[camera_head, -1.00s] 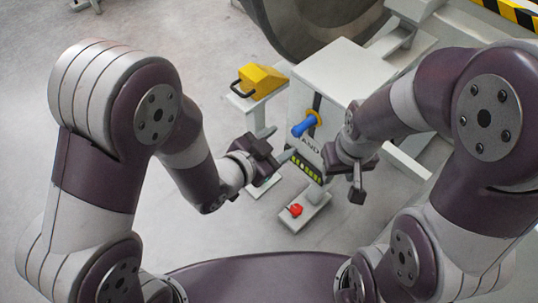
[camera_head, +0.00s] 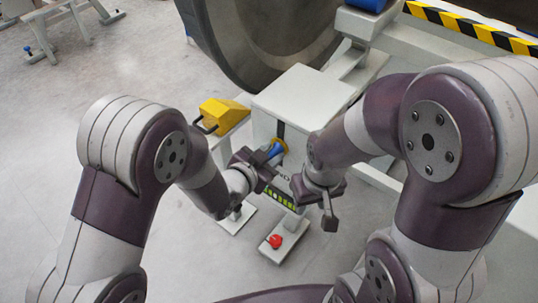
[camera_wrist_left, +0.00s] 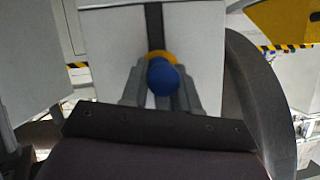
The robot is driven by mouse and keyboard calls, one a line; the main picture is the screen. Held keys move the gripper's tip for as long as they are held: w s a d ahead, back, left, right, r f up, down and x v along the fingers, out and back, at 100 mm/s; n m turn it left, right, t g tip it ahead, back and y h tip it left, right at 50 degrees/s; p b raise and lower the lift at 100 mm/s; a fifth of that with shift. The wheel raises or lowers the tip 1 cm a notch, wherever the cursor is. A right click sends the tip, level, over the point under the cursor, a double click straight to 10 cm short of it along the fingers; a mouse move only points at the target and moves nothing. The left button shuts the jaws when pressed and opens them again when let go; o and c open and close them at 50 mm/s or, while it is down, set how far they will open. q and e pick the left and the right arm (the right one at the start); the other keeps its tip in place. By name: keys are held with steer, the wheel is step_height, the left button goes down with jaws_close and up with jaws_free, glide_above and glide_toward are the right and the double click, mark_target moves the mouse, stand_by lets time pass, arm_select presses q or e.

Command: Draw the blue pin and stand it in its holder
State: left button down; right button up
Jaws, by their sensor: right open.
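The blue pin (camera_head: 275,150) sits in a yellow collar on the front of a white box-shaped stand (camera_head: 290,95). In the left wrist view the pin's round blue end (camera_wrist_left: 163,78) faces the camera, with the yellow collar (camera_wrist_left: 160,56) behind it. My left gripper (camera_head: 268,158) is at the pin, and its two fingers (camera_wrist_left: 163,92) lie close against both sides of the blue handle. Its fingertips are partly hidden. My right gripper (camera_head: 325,205) is open and empty, to the right of the stand's front. I cannot make out the pin's holder for certain.
A yellow block with a black handle (camera_head: 222,112) stands on a small pedestal left of the stand. A red button (camera_head: 275,241) is on the low foot in front. A large dark wheel (camera_head: 235,50) is behind.

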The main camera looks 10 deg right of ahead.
arm_select(q)
steer(key=s+a, duration=1)
steer(key=a, duration=0.3)
steer(key=shift+s+a+b, duration=0.25)
steer(key=shift+b, duration=0.1)
stand_by(1.2)
stand_by(0.4)
